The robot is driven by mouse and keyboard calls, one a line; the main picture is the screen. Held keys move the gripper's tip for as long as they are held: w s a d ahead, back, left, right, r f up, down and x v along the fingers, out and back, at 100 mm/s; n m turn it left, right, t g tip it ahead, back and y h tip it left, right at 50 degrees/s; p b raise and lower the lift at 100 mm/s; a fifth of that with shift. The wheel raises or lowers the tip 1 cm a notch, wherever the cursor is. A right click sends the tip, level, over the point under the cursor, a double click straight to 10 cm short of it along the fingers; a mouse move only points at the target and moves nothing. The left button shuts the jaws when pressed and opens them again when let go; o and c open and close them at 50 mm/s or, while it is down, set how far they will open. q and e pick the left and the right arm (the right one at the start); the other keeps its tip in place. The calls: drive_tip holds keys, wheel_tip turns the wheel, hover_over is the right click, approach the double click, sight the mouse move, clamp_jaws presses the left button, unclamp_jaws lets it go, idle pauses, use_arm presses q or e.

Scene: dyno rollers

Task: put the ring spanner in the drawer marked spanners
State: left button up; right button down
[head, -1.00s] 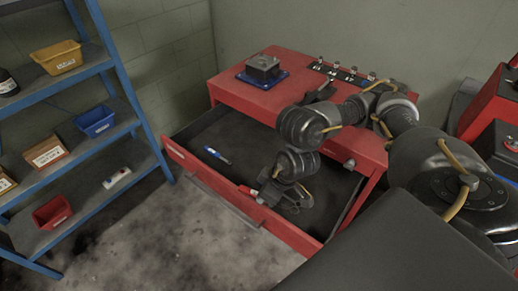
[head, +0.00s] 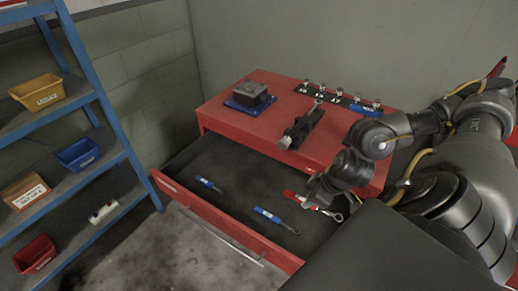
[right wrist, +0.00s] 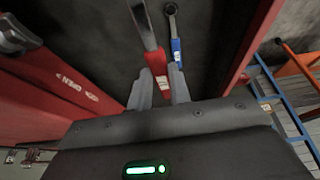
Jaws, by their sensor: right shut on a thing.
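My right gripper (head: 313,197) is shut on a red-handled spanner (head: 338,216), whose silver end looks like a ring in the head view. In the right wrist view the red handle (right wrist: 157,62) lies between the fingers; its far end is outside the picture. The gripper is over the right part of the open drawer (head: 222,228); the height is hard to judge. The drawer's white label (head: 168,185) is too small to read. A blue-handled ring spanner (head: 275,218) lies in the drawer, apart from the gripper. My left gripper is not in view.
Another blue-handled tool (head: 208,184) lies farther left in the drawer. A vice-like tool (head: 303,126), a block on a blue base (head: 250,95) and a rack (head: 340,98) stand on the red cabinet top (head: 225,112). A blue shelf (head: 108,135) with bins stands left.

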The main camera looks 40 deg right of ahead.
drive_tip(key=shift+w, duration=0.25)
drive_tip(key=w+d+f+p, duration=0.1)
drive_tip(key=w+f, duration=0.3)
drive_tip(key=w, duration=0.4)
approach(276, 196)
drive_tip(key=shift+w+a+f, duration=0.45)
drive_tip(key=shift+w+f, duration=0.15)
drive_tip(key=shift+f, duration=0.1)
drive_tip(key=shift+w+f, duration=0.55)
drive_tip(key=shift+f, duration=0.1)
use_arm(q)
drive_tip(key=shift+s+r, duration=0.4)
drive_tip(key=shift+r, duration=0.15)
use_arm(e)
drive_tip(key=shift+d+f, duration=0.1)
drive_tip(key=shift+f, duration=1.4)
drive_tip(key=shift+s+f, duration=0.1)
drive_tip(key=c, duration=1.3)
unclamp_jaws()
